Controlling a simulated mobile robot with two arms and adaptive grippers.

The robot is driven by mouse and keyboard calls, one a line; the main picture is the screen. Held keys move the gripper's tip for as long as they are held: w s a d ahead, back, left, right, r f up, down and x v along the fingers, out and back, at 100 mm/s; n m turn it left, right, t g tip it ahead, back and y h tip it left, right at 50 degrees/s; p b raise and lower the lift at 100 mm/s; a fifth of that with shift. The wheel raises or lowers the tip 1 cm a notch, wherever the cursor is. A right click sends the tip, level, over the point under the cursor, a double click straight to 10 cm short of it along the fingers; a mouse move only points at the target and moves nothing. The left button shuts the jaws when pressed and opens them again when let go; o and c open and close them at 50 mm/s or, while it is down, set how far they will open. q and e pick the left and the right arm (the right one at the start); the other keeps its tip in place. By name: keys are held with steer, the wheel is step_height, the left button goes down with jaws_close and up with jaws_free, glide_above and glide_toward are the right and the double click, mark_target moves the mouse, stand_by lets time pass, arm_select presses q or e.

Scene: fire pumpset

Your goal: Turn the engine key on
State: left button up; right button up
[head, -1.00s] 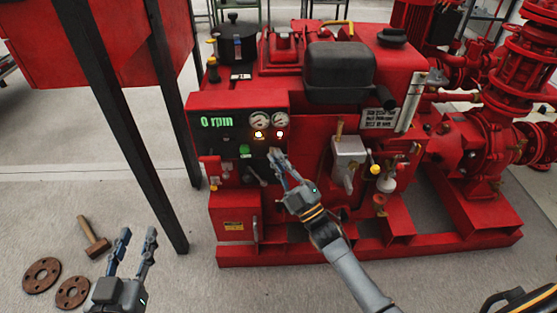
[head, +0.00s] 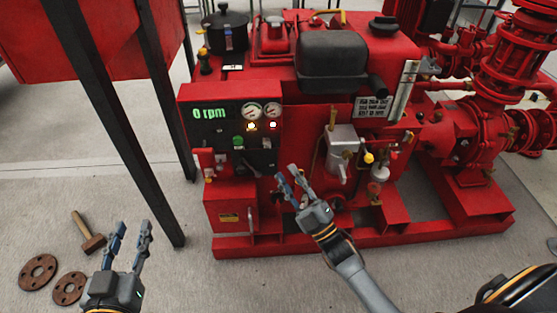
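The red engine's black control panel (head: 225,125) reads "0 rpm" in green. It has two round gauges, a lit amber lamp (head: 251,126) and a lit red lamp (head: 273,125). A small pale fitting (head: 266,143) below the lamps may be the engine key; it is too small to tell which way it is turned. My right gripper (head: 286,174) is open and empty, below and right of that fitting and apart from it. My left gripper (head: 132,227) is open and empty over the floor at lower left.
A green button (head: 238,141) and a dark lever (head: 249,170) are left of my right gripper. A grey filter unit (head: 342,150) is to its right. A red tank's black legs (head: 148,130) stand left of the engine. A hammer (head: 88,233) and rusty flanges (head: 39,272) lie on the floor.

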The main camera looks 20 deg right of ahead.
steer(key=v, duration=0.3)
steer(key=shift+s+d+f, duration=0.1)
steer(key=shift+s+f, duration=0.15)
steer(key=shift+s, duration=0.05)
